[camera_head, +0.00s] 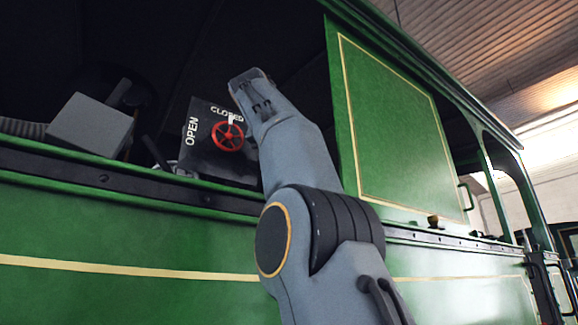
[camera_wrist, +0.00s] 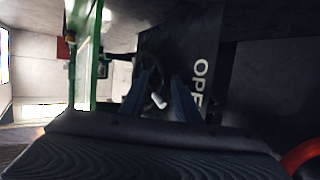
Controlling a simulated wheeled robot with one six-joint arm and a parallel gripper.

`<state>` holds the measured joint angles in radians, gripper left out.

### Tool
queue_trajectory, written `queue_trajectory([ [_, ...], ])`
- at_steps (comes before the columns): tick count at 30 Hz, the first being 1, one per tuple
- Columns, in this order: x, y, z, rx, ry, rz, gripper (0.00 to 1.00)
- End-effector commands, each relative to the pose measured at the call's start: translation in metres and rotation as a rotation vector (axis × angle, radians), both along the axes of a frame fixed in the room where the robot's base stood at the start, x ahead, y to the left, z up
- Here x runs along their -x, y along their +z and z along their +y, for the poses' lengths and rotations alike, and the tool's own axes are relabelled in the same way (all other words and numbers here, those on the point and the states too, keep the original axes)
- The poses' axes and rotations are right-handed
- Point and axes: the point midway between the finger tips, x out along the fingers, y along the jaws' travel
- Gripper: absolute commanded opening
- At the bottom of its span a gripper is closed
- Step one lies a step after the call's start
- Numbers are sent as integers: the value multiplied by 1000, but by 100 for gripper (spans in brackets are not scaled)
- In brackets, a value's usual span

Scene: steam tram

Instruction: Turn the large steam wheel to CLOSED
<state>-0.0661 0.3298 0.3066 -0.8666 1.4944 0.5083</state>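The red steam wheel (camera_head: 228,137) sits on a dark plate (camera_head: 207,160) inside the cab opening. White lettering reads OPEN at the plate's left and CLOSED along its top. A white marker at the wheel's top points up toward CLOSED. The end of my arm is right of and above the wheel, covering the plate's right side; my fingers cannot be made out there. In the wrist view, my gripper (camera_wrist: 164,97) has its two dark fingers apart, with a small white piece visible between them. A red curved piece (camera_wrist: 303,155), probably the wheel's rim, shows at the lower right, outside the fingers.
A grey box (camera_head: 90,124) stands left of the plate. The green tram side with its dark ledge (camera_head: 60,158) runs below the opening. A green panel (camera_head: 395,130) borders the opening on the right. The cab interior is very dark.

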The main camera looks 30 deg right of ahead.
Motion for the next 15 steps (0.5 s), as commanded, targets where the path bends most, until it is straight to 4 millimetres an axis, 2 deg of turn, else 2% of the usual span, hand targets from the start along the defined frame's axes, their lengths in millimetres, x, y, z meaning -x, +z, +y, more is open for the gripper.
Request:
queue_trajectory([
  [8,2,1,5,0,1,1,29],
  [15,20,10,26,-1,3,-2,29],
])
